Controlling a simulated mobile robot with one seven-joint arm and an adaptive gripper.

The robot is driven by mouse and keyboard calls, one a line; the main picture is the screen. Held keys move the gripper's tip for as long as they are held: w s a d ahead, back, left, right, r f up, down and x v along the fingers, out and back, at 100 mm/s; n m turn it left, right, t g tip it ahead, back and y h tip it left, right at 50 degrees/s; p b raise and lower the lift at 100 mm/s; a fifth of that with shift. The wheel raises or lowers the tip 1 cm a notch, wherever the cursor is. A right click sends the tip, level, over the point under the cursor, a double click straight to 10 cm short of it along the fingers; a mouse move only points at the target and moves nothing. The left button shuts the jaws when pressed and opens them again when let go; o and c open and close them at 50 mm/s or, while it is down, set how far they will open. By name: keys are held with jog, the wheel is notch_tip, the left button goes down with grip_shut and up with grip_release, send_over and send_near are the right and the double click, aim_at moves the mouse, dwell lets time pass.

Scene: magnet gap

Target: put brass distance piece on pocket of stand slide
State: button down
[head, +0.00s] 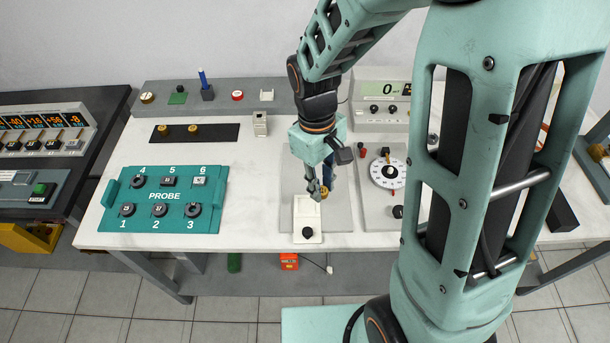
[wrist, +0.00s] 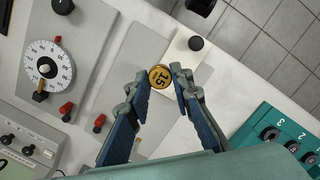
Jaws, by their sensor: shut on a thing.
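The brass distance piece (wrist: 160,76), a round disc marked 15, sits between the fingertips of my gripper (wrist: 161,75) in the wrist view. In the head view, the brass piece (head: 323,190) shows small at the tips of my gripper (head: 319,193). My gripper is shut on it. The stand slide (head: 308,216) is a white block with a black knob at its near end, on a grey plate. The slide also shows in the wrist view (wrist: 186,57), just beyond the brass piece. I cannot make out its pocket, which the piece and fingers may hide.
Two more brass pieces (head: 193,129) stand on a black strip (head: 226,132) at the back left. A teal probe tray (head: 165,223) lies left of the stand. A white dial (head: 388,171) and a red-lever panel are close on the right. White table is clear between tray and stand.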

jog(key=b, duration=0.3)
send_over(308, 207)
notch_tip(308, 207, down, 5)
jog(key=shift+f, duration=0.1)
jog(key=shift+w+a+f+b, duration=0.1)
jog(key=shift+f+b, duration=0.5)
jog(key=shift+f, duration=0.25)
jog(key=shift+w+a+f+b, duration=0.1)
jog(key=shift+f+b, duration=0.5)
jog(key=shift+f, duration=0.2)
jog(key=shift+f, duration=0.1)
jog(key=shift+f+b, duration=0.4)
jog(key=shift+f, duration=0.1)
jog(key=c, duration=1.7)
grip_release()
jog(key=r, duration=0.4)
jog(key=r+p, duration=0.1)
jog(key=r, duration=0.3)
jog(key=w+a+r, duration=0.1)
jog(key=r, duration=0.4)
jog(key=shift+r+p, duration=0.1)
jog(key=shift+p, duration=0.3)
